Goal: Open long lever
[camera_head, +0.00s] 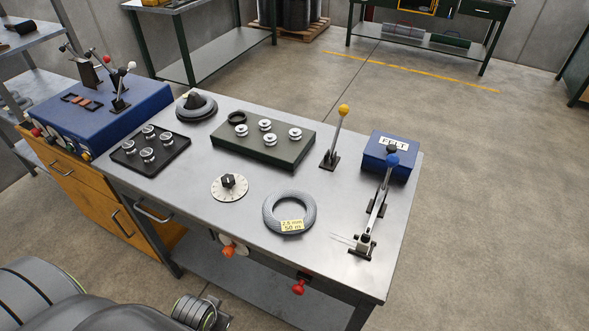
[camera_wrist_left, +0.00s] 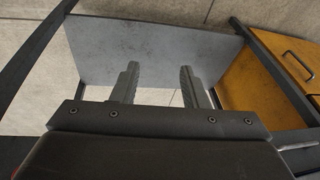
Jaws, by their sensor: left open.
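Thin wire ends stick out to the left of that base. A shorter lever (camera_head: 337,138) with a yellow knob stands upright on a black base to its left. My left gripper (camera_wrist_left: 158,84) is open and empty in the left wrist view, with the table's lower shelf and floor beyond it. Neither gripper shows in the head view.
The steel table (camera_head: 200,190) also holds a wire coil (camera_head: 289,212), a dial (camera_head: 229,187), a roller block (camera_head: 262,145), a black tray (camera_head: 150,151) and a blue FELT box (camera_head: 391,155). A blue machine (camera_head: 110,118) with levers stands at left.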

